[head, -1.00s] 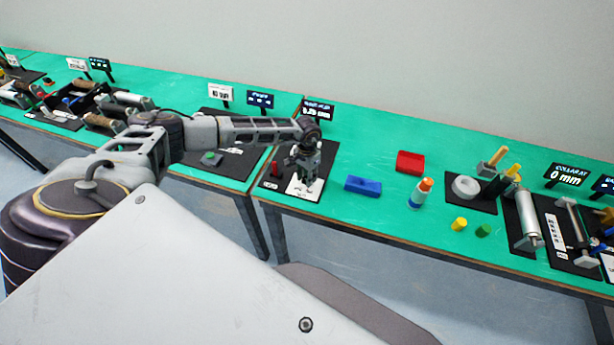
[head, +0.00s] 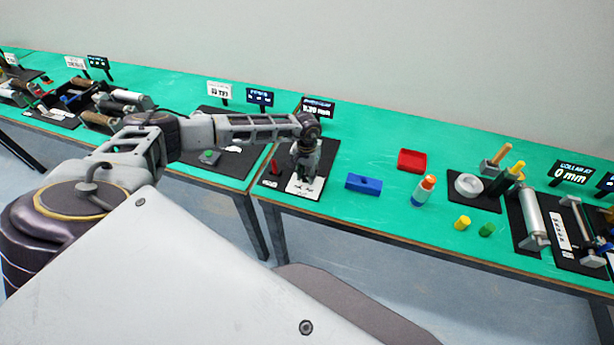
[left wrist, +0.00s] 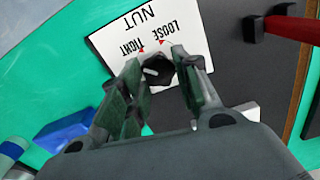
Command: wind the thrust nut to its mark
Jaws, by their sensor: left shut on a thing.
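The thrust nut (left wrist: 158,68) is a dark lobed knob with a white pointer line, in the left wrist view. It stands by a white card (left wrist: 115,45) printed NUT, LOOSE and TIGHT with red marks. The white line points toward the TIGHT side. My left gripper (left wrist: 163,85) points down over the nut, with its fingers on either side, shut on it. In the head view the left gripper (head: 304,172) hides the nut, and the card (head: 305,187) shows below it. My right gripper is not in view.
A red-handled part (head: 275,168) stands left of the card. A display sign (head: 317,107) stands behind. The table's front edge is close to the card.

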